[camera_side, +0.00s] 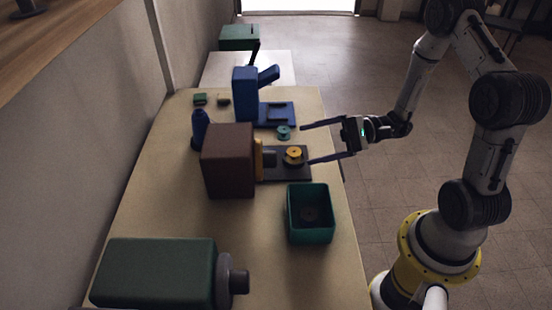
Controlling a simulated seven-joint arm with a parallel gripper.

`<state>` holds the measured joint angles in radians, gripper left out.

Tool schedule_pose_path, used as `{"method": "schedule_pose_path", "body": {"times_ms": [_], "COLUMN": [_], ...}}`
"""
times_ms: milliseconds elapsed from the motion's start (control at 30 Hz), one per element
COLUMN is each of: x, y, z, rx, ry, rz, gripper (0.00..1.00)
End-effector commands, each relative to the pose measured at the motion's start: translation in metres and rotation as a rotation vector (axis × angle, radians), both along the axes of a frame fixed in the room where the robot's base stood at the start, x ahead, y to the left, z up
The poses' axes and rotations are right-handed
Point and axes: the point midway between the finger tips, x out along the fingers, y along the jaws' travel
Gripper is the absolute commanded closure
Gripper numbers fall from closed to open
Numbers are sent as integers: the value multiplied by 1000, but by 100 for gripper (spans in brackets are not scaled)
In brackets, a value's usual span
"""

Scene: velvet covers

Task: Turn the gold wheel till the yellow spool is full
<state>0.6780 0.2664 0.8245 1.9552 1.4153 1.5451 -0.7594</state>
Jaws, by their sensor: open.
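The yellow spool (294,152) stands on a dark flat plate (300,173) near the table's right edge. How full it is cannot be told at this size. A gold part (260,156), seemingly the gold wheel, sits against the right side of a brown box (228,162), left of the spool; I see it nearly edge-on. My gripper (306,145) is open and empty, its two long dark fingers pointing left from the table's right side. The lower fingertip appears just right of the spool; whether it touches cannot be told.
A small teal spool (283,132) lies behind the plate. A blue machine (246,95) with a blue base stands farther back, and a dark blue bottle-like object (200,130) to the left. A teal bin (311,236) and a green block-shaped machine (155,272) are in front.

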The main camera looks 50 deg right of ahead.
Motion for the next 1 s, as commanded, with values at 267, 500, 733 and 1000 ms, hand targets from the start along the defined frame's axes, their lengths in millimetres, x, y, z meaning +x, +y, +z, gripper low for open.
{"method": "schedule_pose_path", "body": {"times_ms": [267, 500, 733, 1000], "x": [-18, -13, 9, 38], "y": [-42, -42, -20, 10], "z": [-70, -71, -70, -71], "rx": [205, 209, 208, 208], "ry": [203, 206, 204, 205], "rz": [-246, -264, -258, -258], "gripper": [16, 16, 16, 16]}}
